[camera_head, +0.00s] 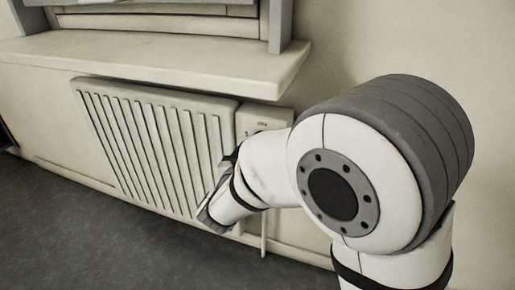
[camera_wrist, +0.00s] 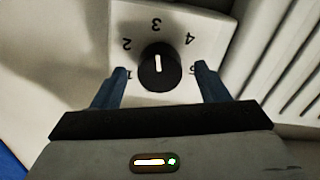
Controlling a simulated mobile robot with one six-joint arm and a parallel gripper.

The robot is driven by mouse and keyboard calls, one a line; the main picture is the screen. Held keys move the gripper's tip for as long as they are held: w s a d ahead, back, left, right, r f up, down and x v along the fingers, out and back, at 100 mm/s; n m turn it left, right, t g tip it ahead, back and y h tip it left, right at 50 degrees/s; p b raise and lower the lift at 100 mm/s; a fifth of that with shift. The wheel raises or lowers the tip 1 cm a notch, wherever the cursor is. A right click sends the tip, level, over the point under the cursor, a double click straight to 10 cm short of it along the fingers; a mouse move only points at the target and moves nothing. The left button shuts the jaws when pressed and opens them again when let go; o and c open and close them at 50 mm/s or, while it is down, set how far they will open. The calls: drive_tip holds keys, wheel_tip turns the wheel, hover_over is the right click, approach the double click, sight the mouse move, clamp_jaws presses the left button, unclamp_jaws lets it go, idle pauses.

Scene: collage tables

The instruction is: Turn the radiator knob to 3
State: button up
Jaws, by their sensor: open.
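The radiator knob (camera_wrist: 160,76) is black and round, with a white pointer line on its face. It sits on a pale plate (camera_wrist: 205,22) with the numbers 1 to 5 in an arc. The line points up in the wrist view, at the 3. My gripper (camera_wrist: 160,68) is open, with one dark blue finger on each side of the knob and a gap to it on both sides. In the head view, the pale plate (camera_head: 263,117) shows right of the radiator (camera_head: 165,140). The knob and my fingertips are hidden there behind my arm.
A window sill (camera_head: 165,62) juts out above the radiator and the plate. Radiator fins (camera_wrist: 285,65) lie close on the right in the wrist view. A thin pipe (camera_head: 264,235) runs down below the plate. The dark floor (camera_head: 80,225) in front is clear.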

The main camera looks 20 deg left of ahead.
drive_tip(key=s+p, duration=0.1)
drive_tip(key=s, duration=0.6)
drive_tip(key=shift+s+a, duration=0.2)
drive_tip(key=shift+a, duration=0.1)
drive_tip(key=shift+s, duration=0.1)
